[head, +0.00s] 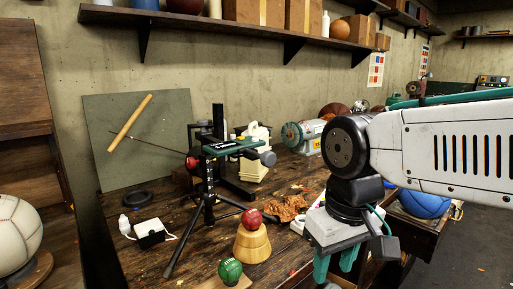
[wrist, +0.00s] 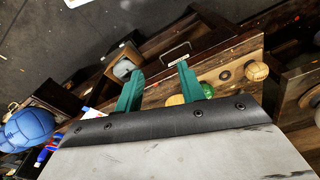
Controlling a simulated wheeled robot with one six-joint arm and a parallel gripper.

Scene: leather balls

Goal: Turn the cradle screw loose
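A black stand (head: 208,185) on splayed legs rises from the workbench in the head view. It carries a green-topped bar (head: 232,147), with a red round part (head: 191,163) at its left end and a dark knob (head: 268,158) at its right. I cannot tell for sure which part is the cradle screw. My gripper (head: 333,270) hangs to the right of the stand, near the bench's front edge and apart from it. In the wrist view its two teal fingers (wrist: 160,68) stand apart with nothing between them. The stand is not recognisable in the wrist view.
A red ball (head: 252,218) sits on a wooden block (head: 252,243), with a green ball (head: 230,270) in front. A lamp-like white item (head: 150,231) and black ring (head: 138,198) lie left. A grinder-like machine (head: 303,135) stands behind my arm. A blue ball (head: 425,203) is at right.

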